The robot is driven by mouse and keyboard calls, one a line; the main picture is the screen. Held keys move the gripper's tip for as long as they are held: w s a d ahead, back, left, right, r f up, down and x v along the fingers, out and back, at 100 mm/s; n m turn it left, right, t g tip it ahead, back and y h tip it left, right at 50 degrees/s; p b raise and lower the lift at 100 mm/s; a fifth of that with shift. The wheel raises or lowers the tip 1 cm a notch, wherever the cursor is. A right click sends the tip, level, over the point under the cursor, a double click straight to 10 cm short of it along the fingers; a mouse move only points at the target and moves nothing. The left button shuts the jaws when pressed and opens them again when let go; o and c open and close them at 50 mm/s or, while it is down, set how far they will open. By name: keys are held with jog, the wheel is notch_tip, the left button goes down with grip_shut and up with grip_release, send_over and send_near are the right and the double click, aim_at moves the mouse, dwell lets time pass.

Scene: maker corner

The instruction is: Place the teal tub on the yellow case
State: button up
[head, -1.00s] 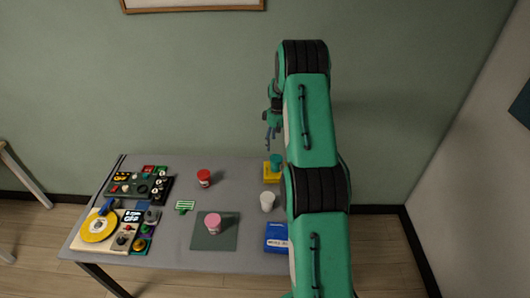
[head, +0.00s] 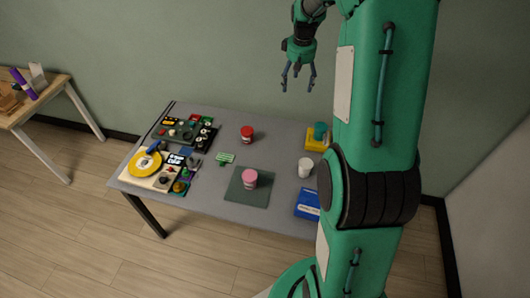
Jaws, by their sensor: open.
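The teal tub (head: 320,130) stands upright on the yellow case (head: 315,142) at the far right of the grey table. Part of the case's right side is hidden by my arm. My gripper (head: 298,86) is open and empty, with its fingers pointing down. It hangs in the air above the back of the table, up and to the left of the tub in the picture, and apart from it.
Electronics crowd the left end.

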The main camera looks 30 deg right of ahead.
jog(key=s+a+r+t, duration=0.1)
jog(key=s+a+r, duration=0.65)
jog(key=a, duration=0.35)
jog(key=s+a+r+t, duration=0.1)
jog(key=s+a+r, duration=0.65)
jog(key=a, duration=0.35)
jog(key=s+a+t, duration=0.1)
jog(key=s+a, duration=0.5)
jog(key=s, duration=0.4)
jog(key=s+a+t, duration=0.1)
jog(key=s+a, duration=0.6)
jog(key=s, duration=0.4)
jog(key=shift+a+r+y, duration=0.25)
jog(key=shift+a+y, duration=0.05)
jog(key=shift+y, duration=0.1)
jog(key=shift+f, duration=0.1)
notch_tip(320, 180, down, 8)
jog(key=b, duration=0.8)
